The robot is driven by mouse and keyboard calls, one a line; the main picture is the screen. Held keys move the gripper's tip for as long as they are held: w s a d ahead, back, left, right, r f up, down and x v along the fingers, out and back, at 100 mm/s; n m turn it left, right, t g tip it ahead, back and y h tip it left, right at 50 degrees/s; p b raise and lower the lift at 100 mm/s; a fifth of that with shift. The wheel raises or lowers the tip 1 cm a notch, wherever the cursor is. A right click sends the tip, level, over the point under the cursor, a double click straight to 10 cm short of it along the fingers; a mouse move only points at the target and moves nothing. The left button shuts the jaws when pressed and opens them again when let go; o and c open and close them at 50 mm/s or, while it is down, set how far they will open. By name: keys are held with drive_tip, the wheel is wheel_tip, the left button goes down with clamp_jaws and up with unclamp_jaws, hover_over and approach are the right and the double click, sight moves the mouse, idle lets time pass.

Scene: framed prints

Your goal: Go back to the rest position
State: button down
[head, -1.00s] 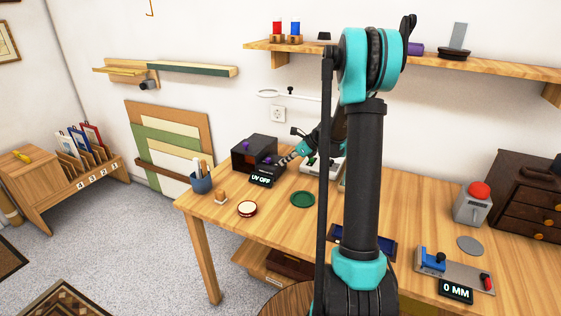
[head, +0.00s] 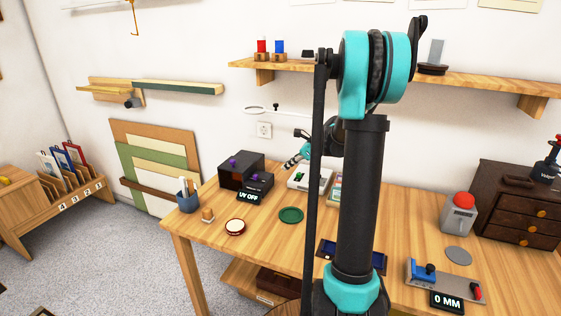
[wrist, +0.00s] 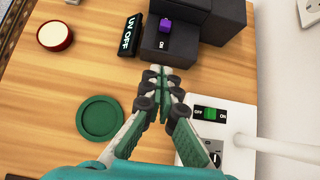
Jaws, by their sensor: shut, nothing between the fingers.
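My gripper (wrist: 160,72) is shut and empty, its fingertips together in the wrist view. In the head view my gripper (head: 286,167) is just right of the black UV box (head: 240,168), partly behind my arm. The wrist view shows the box's front block (wrist: 160,48) with a purple knob (wrist: 165,25), just beyond the fingertips. Whether the tips are clear of it in height is hard to tell. The sign (wrist: 127,36) reads UV OFF.
A white device (wrist: 235,120) with a green switch stands right of the fingers. A green round dish (wrist: 100,118) lies left of them, and a red-rimmed round pot (wrist: 55,36) is farther left. A wooden shelf (head: 480,84) runs above the table (head: 215,245).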

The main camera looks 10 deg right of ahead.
drive_tip(key=s+a+f+n+h, duration=0.1)
drive_tip(key=s+f+n+h, duration=0.1)
drive_tip(key=s+n, duration=0.6)
drive_tip(key=s+f+n+h, duration=0.3)
drive_tip(key=s+n, duration=0.5)
drive_tip(key=s, duration=0.5)
drive_tip(key=s+a+f+n+h, duration=0.1)
drive_tip(key=s+f+n+h, duration=0.1)
drive_tip(key=s+f+n, duration=0.2)
drive_tip(key=shift+s+a+n+g, duration=0.2)
drive_tip(key=shift+s+n, duration=0.75)
drive_tip(key=shift+s, duration=0.95)
drive_tip(key=shift+s+a+n+g, duration=0.1)
drive_tip(key=shift+s+n+g, duration=0.1)
drive_tip(key=shift+s+n, duration=1.2)
drive_tip(key=shift+s+d+f+h, duration=0.1)
drive_tip(key=shift+s+f+h, duration=0.05)
drive_tip(key=shift+s, duration=0.3)
drive_tip(key=shift+s+d+f+h, duration=0.1)
drive_tip(key=shift+s+h, duration=0.05)
drive_tip(key=shift+s, duration=0.25)
